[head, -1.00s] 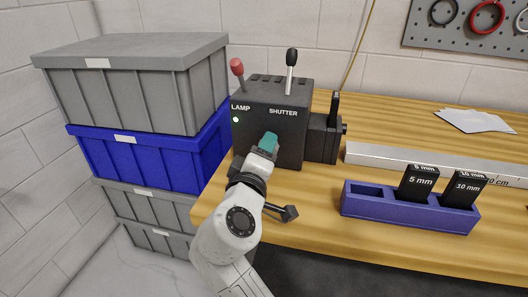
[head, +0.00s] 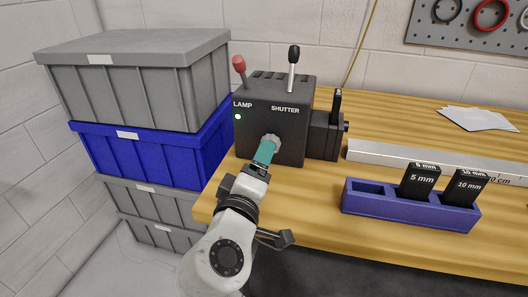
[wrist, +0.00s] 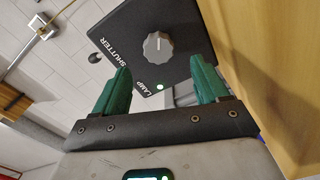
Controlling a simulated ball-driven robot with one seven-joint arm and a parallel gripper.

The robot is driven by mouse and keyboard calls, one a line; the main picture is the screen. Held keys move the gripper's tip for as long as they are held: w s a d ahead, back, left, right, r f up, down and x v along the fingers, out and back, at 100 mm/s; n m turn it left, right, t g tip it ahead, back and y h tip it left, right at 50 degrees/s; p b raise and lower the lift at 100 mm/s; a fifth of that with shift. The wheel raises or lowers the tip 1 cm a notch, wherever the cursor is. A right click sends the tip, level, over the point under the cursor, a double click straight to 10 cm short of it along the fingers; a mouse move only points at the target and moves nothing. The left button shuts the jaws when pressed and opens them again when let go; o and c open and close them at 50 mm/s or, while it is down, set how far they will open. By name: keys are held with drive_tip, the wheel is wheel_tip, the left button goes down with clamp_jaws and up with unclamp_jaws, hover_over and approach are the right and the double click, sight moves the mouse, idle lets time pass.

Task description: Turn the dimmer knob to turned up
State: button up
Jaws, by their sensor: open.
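The dimmer knob is a grey ridged knob (head: 274,141) low on the front of a black lamp box (head: 288,135). The knob shows beyond the fingertips, and I see no contact.
The box carries a red-tipped lever (head: 239,64), a black-tipped lever (head: 293,54) and a lit lamp indicator (head: 238,117). A purple holder (head: 400,212) with dark blocks stands right on the wooden bench (head: 325,245). Stacked crates (head: 150,155) stand left.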

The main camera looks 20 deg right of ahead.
drive_tip(key=v, duration=0.5)
drive_tip(key=shift+r, duration=0.1)
